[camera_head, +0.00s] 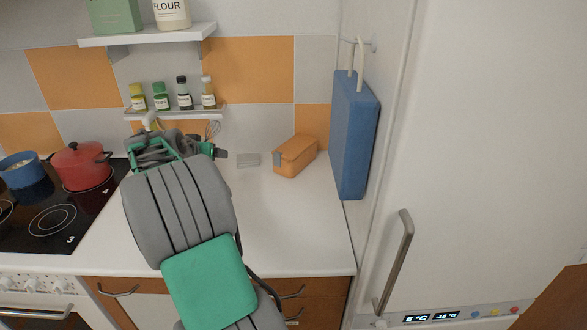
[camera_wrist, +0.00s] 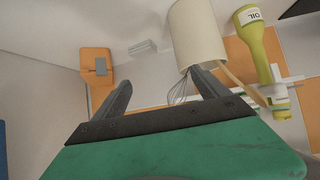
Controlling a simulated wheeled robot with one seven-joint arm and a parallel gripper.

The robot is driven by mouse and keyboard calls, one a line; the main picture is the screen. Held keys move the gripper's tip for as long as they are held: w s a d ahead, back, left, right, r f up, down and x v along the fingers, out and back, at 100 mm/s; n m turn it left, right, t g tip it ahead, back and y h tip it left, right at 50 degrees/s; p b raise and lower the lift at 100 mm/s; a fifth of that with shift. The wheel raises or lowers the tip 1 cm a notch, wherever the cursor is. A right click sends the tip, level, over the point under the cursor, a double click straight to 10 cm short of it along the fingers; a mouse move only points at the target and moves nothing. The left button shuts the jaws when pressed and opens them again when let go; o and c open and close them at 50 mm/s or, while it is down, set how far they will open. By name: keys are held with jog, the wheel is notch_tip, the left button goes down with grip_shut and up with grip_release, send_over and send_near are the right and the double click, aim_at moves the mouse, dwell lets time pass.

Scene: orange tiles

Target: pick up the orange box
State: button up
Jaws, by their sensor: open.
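The orange box (camera_head: 293,158) sits on the white counter, near the wall and left of the hanging blue bag. It has a grey clasp on its front. In the wrist view the orange box (camera_wrist: 92,66) is at the upper left, beyond and to the left of the left finger. My gripper (camera_wrist: 161,77) is open, with nothing between its fingers, and apart from the box. In the head view my arm reaches over the counter left of the box and mostly hides the gripper.
A cream utensil holder (camera_wrist: 197,32) with a whisk and an oil bottle (camera_wrist: 258,45) are near my right finger. A blue bag (camera_head: 354,133) hangs right of the box. A spice shelf (camera_head: 215,111) is on the wall; a red pot (camera_head: 82,168) is on the stove. The front counter is clear.

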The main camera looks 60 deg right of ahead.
aim_at(291, 147)
jog(key=shift+o, duration=0.7)
jog(key=s+d+f+m+g+h+b, duration=0.1)
jog(key=s+d+f, duration=0.3)
jog(key=d, duration=0.7)
jog(key=shift+s+d+f+m+g+h, duration=0.2)
jog(key=shift+s+f+m+g+h, duration=0.3)
jog(key=shift+m, duration=0.3)
jog(key=shift+o, duration=0.7)
jog(key=s+d+f+m+g, duration=0.1)
jog(key=s+d, duration=0.2)
jog(key=s+d+f+m+g+h, duration=0.1)
jog(key=s+d, duration=0.1)
jog(key=d, duration=0.2)
jog(key=s+d+f+m+g+h+b, duration=0.1)
jog(key=s+d, duration=0.2)
jog(key=d, duration=0.1)
jog(key=shift+s+f, duration=0.25)
jog(key=shift+s, duration=0.1)
jog(key=p+x, duration=0.2)
jog(key=x, duration=0.5)
jog(key=shift+d+r, duration=0.15)
jog(key=shift+c, duration=0.4)
jog(key=shift+w+r, duration=0.1)
jog(key=shift+w, duration=0.05)
jog(key=c, duration=1.8)
jog(key=shift+r, duration=0.15)
jog(key=shift+c, duration=0.3)
